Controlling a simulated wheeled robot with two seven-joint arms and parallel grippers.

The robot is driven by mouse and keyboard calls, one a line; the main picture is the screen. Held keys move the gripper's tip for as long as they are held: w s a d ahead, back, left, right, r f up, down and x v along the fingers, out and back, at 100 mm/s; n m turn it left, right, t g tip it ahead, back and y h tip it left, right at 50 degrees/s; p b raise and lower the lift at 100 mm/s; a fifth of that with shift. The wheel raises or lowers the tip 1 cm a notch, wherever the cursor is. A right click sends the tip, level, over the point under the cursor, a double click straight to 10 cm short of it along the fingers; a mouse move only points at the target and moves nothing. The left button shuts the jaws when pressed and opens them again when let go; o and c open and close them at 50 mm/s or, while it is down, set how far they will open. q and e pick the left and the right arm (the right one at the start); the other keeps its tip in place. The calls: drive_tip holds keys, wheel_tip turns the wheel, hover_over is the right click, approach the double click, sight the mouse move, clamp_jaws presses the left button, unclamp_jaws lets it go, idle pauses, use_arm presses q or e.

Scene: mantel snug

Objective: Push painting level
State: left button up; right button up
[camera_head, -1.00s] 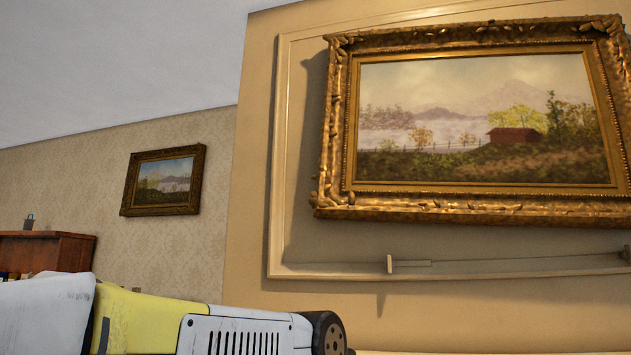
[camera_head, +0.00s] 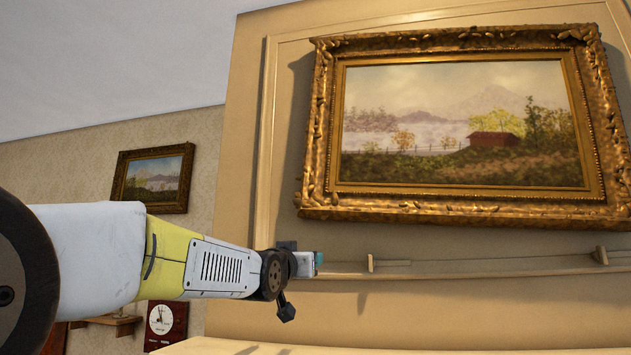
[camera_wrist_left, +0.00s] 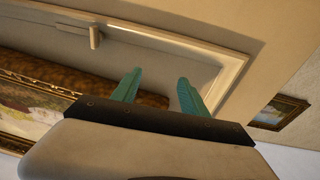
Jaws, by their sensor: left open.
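The large landscape painting (camera_head: 460,120) in an ornate gold frame hangs on the tan wall panel at the right. Its lower edge is not parallel to the ledge below; the gap narrows toward the right, so it looks tilted. My left gripper (camera_head: 319,259) is below the frame's lower left corner, near the left end of the ledge. In the left wrist view the gripper (camera_wrist_left: 158,88) is open, with two teal fingers apart and nothing between them. Part of the gold frame (camera_wrist_left: 35,88) shows at the left there, with no contact visible. My right gripper is not in view.
A narrow ledge (camera_head: 480,267) with small upright brackets runs under the painting. A raised moulding (camera_head: 266,150) borders the panel. A smaller framed picture (camera_head: 153,178) hangs on the far wall, above a clock (camera_head: 165,320). A pale surface (camera_head: 215,346) lies at the bottom.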

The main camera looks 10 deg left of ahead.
use_arm(q)
drive_tip(key=r+t, duration=0.1)
drive_tip(key=r, duration=0.2)
drive_tip(key=w+r+t, duration=0.1)
drive_tip(key=r, duration=0.2)
drive_tip(key=w+a+r+t, duration=0.1)
drive_tip(key=r, duration=0.2)
drive_tip(key=shift+w+a, duration=0.1)
drive_tip(key=shift+w, duration=0.15)
drive_tip(key=m+t+h, duration=0.1)
drive_tip(key=m+t, duration=0.1)
drive_tip(key=t, duration=0.2)
approach(305, 171)
drive_tip(key=x, duration=0.3)
drive_tip(key=shift+x, duration=3.55)
clamp_jaws()
